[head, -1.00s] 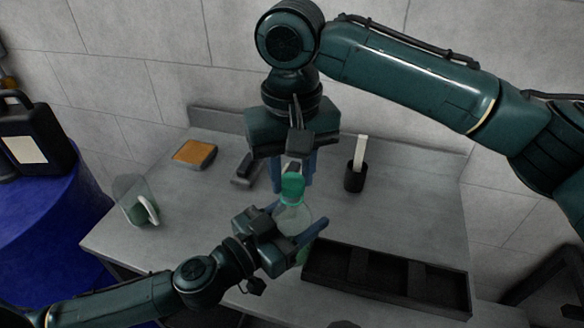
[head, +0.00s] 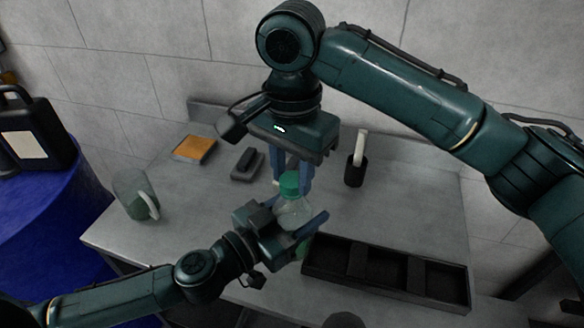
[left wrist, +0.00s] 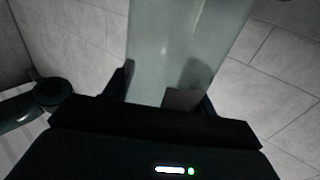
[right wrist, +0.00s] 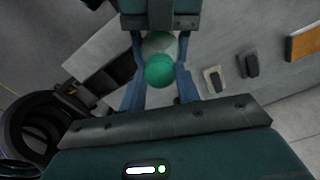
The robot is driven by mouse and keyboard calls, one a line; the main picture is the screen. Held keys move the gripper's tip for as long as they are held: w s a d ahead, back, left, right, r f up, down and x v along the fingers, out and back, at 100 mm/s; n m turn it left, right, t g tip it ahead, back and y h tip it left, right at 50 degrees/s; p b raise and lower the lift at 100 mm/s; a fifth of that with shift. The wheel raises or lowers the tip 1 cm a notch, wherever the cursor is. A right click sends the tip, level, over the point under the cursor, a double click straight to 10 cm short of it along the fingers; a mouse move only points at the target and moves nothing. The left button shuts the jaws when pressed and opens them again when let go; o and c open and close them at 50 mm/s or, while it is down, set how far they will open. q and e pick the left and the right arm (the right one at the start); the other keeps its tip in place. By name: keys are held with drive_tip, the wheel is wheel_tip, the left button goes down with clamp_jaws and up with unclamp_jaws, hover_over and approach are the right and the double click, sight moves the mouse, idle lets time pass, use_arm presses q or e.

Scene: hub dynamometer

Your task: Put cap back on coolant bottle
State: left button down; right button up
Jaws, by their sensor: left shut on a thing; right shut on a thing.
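The coolant bottle (head: 294,215) is clear and stands upright in my left gripper (head: 300,238), which is shut on its body above the table. The bottle also fills the left wrist view (left wrist: 185,45). The green cap (head: 290,183) sits at the bottle's mouth, between the blue fingers of my right gripper (head: 290,180). The right gripper comes from above and is shut on the cap. In the right wrist view the cap (right wrist: 159,70) lies between the fingertips, in line with the bottle (right wrist: 160,44) behind it. I cannot tell whether the cap is seated on the threads.
A black divided tray (head: 385,272) lies at the table's front right. An orange sponge (head: 195,149), a dark block (head: 247,164) and a black holder with a white handle (head: 356,170) are at the back. A blue drum (head: 40,215) stands left.

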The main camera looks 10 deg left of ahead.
drive_tip(key=m, duration=1.2)
drive_tip(key=o, duration=0.9)
drive_tip(key=shift+o, duration=0.2)
drive_tip(key=shift+r, duration=2.2)
drive_tip(key=shift+c, duration=0.3)
